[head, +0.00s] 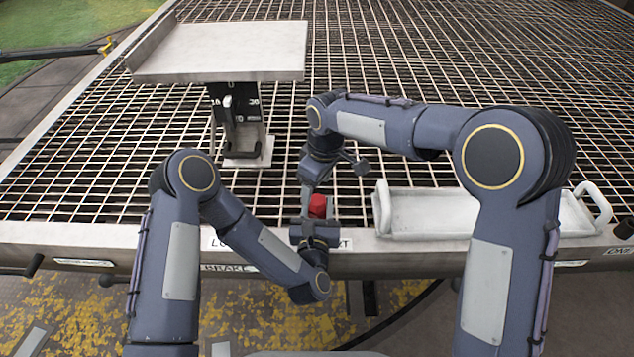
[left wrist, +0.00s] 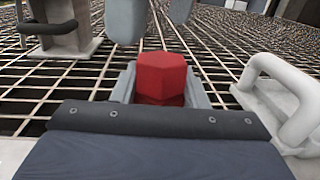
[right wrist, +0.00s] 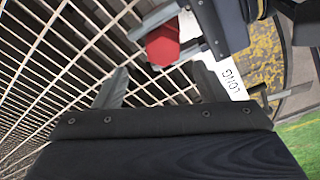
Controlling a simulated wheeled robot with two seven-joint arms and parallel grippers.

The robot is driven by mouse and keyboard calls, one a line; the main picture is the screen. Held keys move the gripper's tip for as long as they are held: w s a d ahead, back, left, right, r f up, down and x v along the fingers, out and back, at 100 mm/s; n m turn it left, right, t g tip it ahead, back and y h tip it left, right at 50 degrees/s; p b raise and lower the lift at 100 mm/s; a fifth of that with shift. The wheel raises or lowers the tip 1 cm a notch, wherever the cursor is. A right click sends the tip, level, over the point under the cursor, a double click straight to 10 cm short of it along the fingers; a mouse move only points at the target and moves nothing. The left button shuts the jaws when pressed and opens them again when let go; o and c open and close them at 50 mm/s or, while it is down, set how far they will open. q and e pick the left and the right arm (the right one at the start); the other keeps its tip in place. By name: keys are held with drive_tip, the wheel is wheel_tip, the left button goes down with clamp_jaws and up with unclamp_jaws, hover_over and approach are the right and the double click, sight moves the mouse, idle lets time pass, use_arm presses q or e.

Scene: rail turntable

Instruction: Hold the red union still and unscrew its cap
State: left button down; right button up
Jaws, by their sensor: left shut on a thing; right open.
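The red union (head: 318,206) is near the front edge of the grating, in front of my left gripper (head: 317,215). In the left wrist view the red union (left wrist: 163,75) stands between both grey fingers, which are shut on it. Its top is a faceted red block; its lower part is darker, and I cannot make out a seam between cap and body. My right gripper (head: 308,184) is open and empty, just above and behind the union. In the right wrist view the union (right wrist: 163,46) is beyond the right fingers, apart from them.
A white tray with raised handles (head: 425,212) stands right of the union. A stand with a flat plate (head: 225,52) and a dark numbered scale rises behind left. A labelled front rail (head: 90,236) runs along the near edge. Open grating (head: 110,150) lies at left.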

sight(315, 200)
drive_tip(key=shift+s+a+f, duration=0.1)
drive_tip(key=shift+s+f, duration=0.1)
drive_tip(key=shift+f, duration=0.8)
drive_tip(key=shift+s+a+f, duration=0.1)
drive_tip(key=shift+s+f, duration=0.05)
drive_tip(key=shift+f, duration=0.85)
drive_tip(key=shift+c, duration=0.2)
